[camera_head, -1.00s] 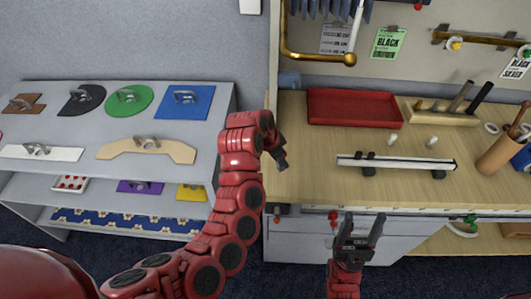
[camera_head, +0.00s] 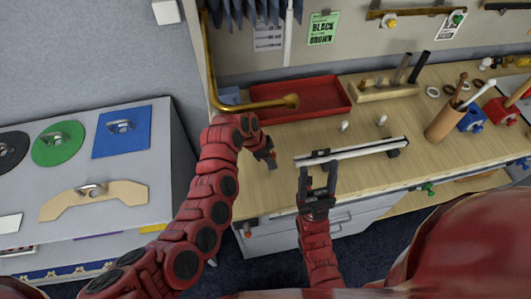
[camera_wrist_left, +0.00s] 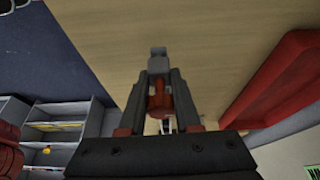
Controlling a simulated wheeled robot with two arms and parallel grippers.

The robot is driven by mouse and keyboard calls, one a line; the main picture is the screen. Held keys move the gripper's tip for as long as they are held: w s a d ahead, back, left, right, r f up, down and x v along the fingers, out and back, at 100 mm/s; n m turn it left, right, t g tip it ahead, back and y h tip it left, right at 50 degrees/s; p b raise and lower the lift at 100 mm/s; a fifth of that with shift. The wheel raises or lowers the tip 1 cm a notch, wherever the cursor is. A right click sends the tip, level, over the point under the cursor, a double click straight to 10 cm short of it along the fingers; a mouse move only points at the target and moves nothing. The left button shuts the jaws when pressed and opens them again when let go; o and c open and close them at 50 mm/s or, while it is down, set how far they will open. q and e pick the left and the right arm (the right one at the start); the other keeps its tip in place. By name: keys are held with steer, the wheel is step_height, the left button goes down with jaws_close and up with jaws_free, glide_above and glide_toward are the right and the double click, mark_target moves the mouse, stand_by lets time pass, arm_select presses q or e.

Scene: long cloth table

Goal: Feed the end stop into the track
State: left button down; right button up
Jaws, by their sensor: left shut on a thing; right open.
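The track (camera_head: 360,151) is a long pale rail with dark edges, held above the table on dark supports. My left gripper (camera_head: 270,157) is above the wooden table, left of the track's left end and apart from it. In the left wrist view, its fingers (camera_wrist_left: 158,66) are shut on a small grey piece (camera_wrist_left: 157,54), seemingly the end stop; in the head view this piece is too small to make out. My right gripper (camera_head: 317,168) is open at the track's left end, its fingers pointing toward the rail. Whether they touch it I cannot tell.
A red tray (camera_head: 300,98) lies behind the track. Two small white pegs (camera_head: 344,127) stand between them. A wooden tool block (camera_head: 385,90) and a brown cup of sticks (camera_head: 445,122) are to the right. A brass pipe (camera_head: 250,105) hangs at the back left.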

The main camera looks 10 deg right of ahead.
arm_select(q)
steer(key=shift+w+d, duration=0.1)
steer(key=shift+w, duration=0.05)
steer(key=shift+s+r, duration=0.15)
steer(key=shift+s, duration=0.1)
steer(key=shift+w+d+f+b, duration=0.1)
steer(key=shift+w+f+b, duration=0.1)
steer(key=shift+b, duration=0.1)
steer(key=shift+d+b, duration=0.3)
steer(key=d+b, duration=0.3)
steer(key=shift+d+f, duration=0.1)
steer(key=shift+d, duration=0.1)
steer(key=shift+d+b, duration=0.35)
steer(key=shift+d, duration=0.15)
steer(key=shift+d+r, duration=0.2)
steer(key=shift+d, duration=0.05)
steer(key=shift+b, duration=0.8)
stand_by(0.5)
